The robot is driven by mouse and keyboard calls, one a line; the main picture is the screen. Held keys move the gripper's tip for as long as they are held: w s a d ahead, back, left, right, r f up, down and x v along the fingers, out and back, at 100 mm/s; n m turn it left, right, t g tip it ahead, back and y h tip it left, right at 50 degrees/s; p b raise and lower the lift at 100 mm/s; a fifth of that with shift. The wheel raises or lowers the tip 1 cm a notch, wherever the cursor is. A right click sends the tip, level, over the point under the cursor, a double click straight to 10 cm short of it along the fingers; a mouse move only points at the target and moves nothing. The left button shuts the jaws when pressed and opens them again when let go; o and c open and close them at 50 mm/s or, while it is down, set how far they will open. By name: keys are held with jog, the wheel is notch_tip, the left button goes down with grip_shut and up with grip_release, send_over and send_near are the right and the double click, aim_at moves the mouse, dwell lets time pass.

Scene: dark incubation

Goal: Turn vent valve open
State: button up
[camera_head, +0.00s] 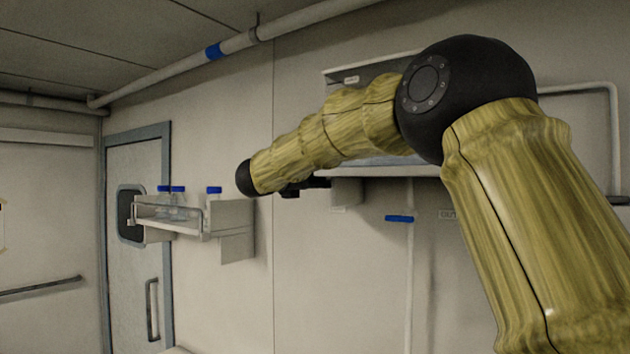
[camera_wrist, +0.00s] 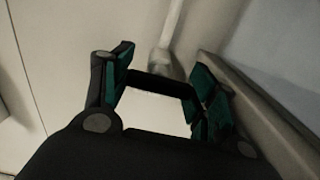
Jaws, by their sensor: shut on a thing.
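My gripper (camera_head: 305,185) is at the end of my outstretched arm, just under the left end of a wall shelf. In the wrist view its teal-padded fingers (camera_wrist: 163,70) are shut on a dark bar, seemingly the vent valve handle (camera_wrist: 160,80), that spans the space between the pads. A pale pipe (camera_wrist: 170,35) with a wider end fitting comes down just behind the bar. The handle cannot be made out in the head view, so its turn angle is unclear. A blue handle (camera_head: 399,218) sits on a vertical wall pipe to the right, apart from my gripper.
The wall shelf (camera_head: 375,172) is just right of my gripper. A wall rack (camera_head: 175,226) with blue-capped bottles (camera_head: 213,195) is at left, beside a grey-framed door (camera_head: 135,285). The wall below my gripper is clear.

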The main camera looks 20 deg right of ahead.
jog(key=shift+f+n+b, duration=0.25)
jog(key=shift+n+b, duration=0.25)
jog(key=shift+b, duration=0.95)
jog(key=n+b, duration=0.1)
jog(key=b, duration=0.2)
jog(key=shift+r+n+b, duration=0.15)
jog(key=shift+n+b, duration=0.6)
jog(key=shift+n, duration=1.65)
jog(key=n, duration=0.6)
jog(key=shift+r, duration=0.2)
jog(key=n+p, duration=0.2)
jog(key=n, duration=0.3)
jog(key=shift+f, duration=0.1)
jog(key=o, duration=0.8)
jog(key=shift+w, duration=0.1)
jog(key=shift+c, duration=0.2)
